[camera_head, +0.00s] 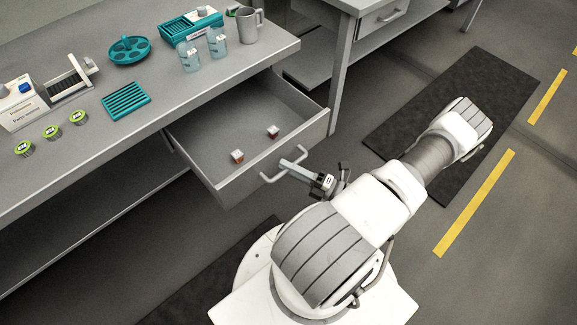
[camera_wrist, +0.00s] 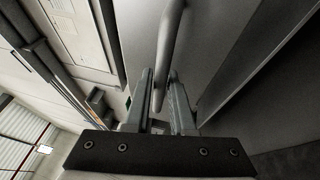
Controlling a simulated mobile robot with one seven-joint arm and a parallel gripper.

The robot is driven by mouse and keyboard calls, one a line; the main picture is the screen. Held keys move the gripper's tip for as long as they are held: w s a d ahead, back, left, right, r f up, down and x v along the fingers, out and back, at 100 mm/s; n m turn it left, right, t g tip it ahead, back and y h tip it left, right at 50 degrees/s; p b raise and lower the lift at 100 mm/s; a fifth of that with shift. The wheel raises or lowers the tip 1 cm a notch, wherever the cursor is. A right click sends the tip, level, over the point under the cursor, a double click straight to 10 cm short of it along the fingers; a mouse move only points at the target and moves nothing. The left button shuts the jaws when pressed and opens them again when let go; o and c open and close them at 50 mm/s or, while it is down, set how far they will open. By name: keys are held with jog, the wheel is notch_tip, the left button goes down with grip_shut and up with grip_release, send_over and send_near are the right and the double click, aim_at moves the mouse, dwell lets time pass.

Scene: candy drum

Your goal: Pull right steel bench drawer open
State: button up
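The steel bench drawer (camera_head: 222,182) is pulled well out from under the bench top in the head view, at the bench's right end. Its bar handle (camera_head: 268,180) is on the drawer's front; the bar also shows in the wrist view (camera_wrist: 170,40). My gripper (camera_head: 292,163) is at the right part of this handle. In the wrist view the bar runs between my two fingers (camera_wrist: 160,88), which are close together on either side of it. Two small containers with reddish-brown contents, one nearer (camera_head: 237,157) and one farther (camera_head: 273,132), stand in the drawer.
The bench top (camera_head: 190,95) holds a teal rack (camera_head: 126,100), a round teal tray (camera_head: 129,50), clear bottles (camera_head: 190,58), a mug (camera_head: 249,25) and green-lidded cups (camera_head: 79,118). Another bench with a closed drawer (camera_head: 383,17) stands at the back.

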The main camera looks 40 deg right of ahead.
jog(key=o, duration=0.3)
jog(key=b+v, duration=0.1)
jog(key=v, duration=1.6)
jog(key=shift+s+d, duration=0.15)
jog(key=shift+s, duration=0.05)
jog(key=shift+w, duration=0.1)
